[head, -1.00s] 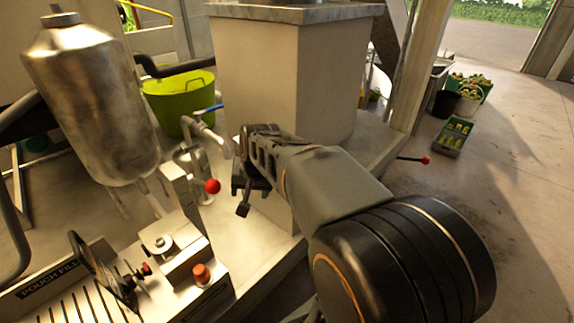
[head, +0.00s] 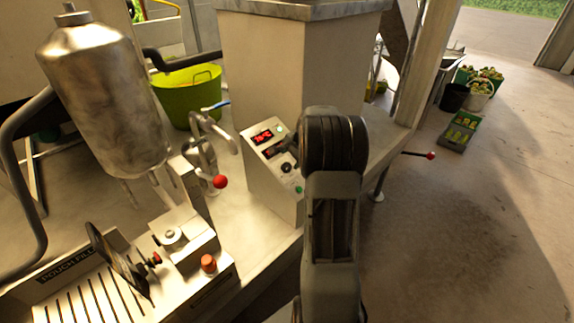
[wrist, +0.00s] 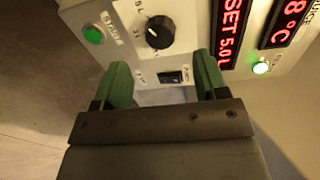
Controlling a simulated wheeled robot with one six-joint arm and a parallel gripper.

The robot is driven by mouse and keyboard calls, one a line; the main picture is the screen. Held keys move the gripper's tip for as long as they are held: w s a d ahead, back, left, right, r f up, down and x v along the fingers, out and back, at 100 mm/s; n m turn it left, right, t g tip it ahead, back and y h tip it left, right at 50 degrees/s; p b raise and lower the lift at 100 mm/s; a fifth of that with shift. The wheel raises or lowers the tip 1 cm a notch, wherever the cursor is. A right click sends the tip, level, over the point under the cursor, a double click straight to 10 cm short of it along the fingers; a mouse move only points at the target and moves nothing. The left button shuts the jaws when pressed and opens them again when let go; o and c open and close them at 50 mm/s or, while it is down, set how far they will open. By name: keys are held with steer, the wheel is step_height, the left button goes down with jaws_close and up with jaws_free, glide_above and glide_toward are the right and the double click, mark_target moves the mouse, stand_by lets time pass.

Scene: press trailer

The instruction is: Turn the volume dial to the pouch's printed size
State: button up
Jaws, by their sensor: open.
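The volume dial (wrist: 160,32) is a black round knob with a pale pointer line on the white control panel (wrist: 200,18). In the wrist view it lies beyond the fingertips, apart from them. The display (wrist: 233,30) beside it reads SET 5.0 L in red. My gripper (wrist: 160,78) is open and empty, its green-padded fingers on either side of a black rocker switch (wrist: 174,77) in the picture. In the head view the panel (head: 258,180) is partly covered by my arm, and I cannot make out the gripper clearly. I see no pouch or printed size.
A green START button (wrist: 93,34) sits left of the dial, and a lit green lamp (wrist: 261,68) at right. In the head view, a tap with a red knob (head: 220,181) and the pouch-fill station (head: 208,240) stand left of the panel.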

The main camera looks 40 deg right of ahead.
mark_target(287, 166)
steer(key=shift+p+x, duration=0.35)
steer(key=shift+x, duration=2.85)
steer(key=shift+c, duration=0.5)
